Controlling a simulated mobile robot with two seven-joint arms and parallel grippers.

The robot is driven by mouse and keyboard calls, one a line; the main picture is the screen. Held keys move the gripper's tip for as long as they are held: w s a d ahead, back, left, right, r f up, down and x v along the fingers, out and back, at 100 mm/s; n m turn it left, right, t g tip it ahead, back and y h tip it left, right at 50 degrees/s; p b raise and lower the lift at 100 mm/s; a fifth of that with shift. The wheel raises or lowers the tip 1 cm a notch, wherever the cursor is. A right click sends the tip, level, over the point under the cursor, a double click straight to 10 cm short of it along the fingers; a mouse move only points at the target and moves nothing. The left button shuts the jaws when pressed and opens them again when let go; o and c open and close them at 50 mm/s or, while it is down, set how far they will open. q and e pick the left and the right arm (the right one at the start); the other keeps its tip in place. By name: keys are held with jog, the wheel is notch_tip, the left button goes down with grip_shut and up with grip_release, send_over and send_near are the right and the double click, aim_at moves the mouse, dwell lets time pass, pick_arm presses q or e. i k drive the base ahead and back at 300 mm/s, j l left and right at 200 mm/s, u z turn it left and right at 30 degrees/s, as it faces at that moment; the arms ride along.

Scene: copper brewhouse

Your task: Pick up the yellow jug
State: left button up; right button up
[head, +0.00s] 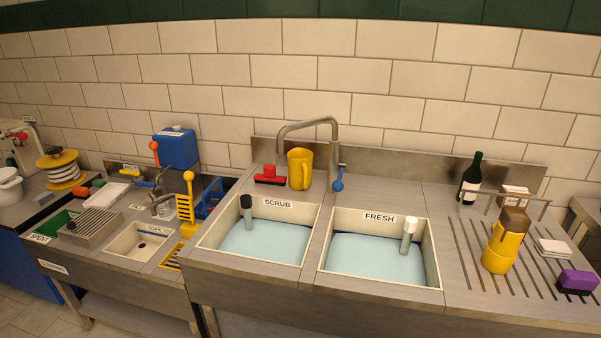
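A yellow jug (299,170) stands upright on the steel ledge behind the two sinks, left of the tap. Its handle is on its right side. Neither of my grippers is in the head view, and nothing touches the jug.
The SCRUB sink (264,244) and FRESH sink (376,259) hold water. The tap (309,124) arches beside the jug. A red brush (270,178) is left of the jug, a blue tool (339,181) right. A yellow and brown container (503,244) and dark bottle (469,181) stand at right.

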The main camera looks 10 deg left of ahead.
aim_at(301, 173)
jog(key=j+z, duration=0.2)
jog(key=z, duration=0.3)
jog(key=j+z, duration=0.2)
jog(key=z, duration=0.25)
jog(key=j+z, duration=0.25)
jog(key=z, duration=0.25)
jog(key=k+j+z, duration=0.35)
jog(key=j, duration=0.3)
jog(key=k+j+z, duration=0.2)
jog(key=i+j, duration=0.1)
